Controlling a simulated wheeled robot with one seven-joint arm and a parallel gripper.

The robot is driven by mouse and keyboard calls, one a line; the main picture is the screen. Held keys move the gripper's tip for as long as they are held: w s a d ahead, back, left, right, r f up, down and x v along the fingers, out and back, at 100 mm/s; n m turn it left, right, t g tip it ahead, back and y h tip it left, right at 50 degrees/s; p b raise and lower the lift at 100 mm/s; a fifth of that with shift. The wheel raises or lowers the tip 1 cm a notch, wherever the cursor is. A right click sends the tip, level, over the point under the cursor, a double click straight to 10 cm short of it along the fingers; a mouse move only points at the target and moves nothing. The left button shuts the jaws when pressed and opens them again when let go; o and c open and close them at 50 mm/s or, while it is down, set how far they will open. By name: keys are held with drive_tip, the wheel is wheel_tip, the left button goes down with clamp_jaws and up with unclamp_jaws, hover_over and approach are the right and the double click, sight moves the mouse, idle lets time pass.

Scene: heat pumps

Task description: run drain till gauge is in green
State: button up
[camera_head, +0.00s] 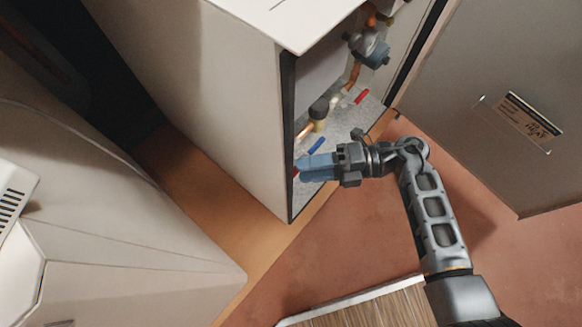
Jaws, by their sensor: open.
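An open white cabinet (215,90) shows copper pipes and valves inside. A blue handle (317,145) lies just above my gripper's fingers. A red handle (361,97) is farther back. A bit of red also shows beside my fingertips, mostly hidden. A black-capped brass fitting (318,112) stands behind the blue handle. A grey rounded part (369,48) sits higher on the pipes. I cannot tell which handle is the drain, and no gauge face is readable. My gripper (302,168), with blue fingers, is open and reaches into the cabinet's lower opening; contact cannot be told.
The cabinet's open door (490,90), with a label, stands at the right. A pale rounded casing (110,230) fills the left. The reddish floor (350,240) is clear below the opening. A pale-edged wood-patterned surface (355,308) lies at the bottom.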

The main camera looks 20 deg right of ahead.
sight(294, 171)
drive_tip(key=shift+b+x, duration=0.3)
drive_tip(key=shift+x, duration=1.7)
drive_tip(key=shift+c, duration=0.3)
clamp_jaws()
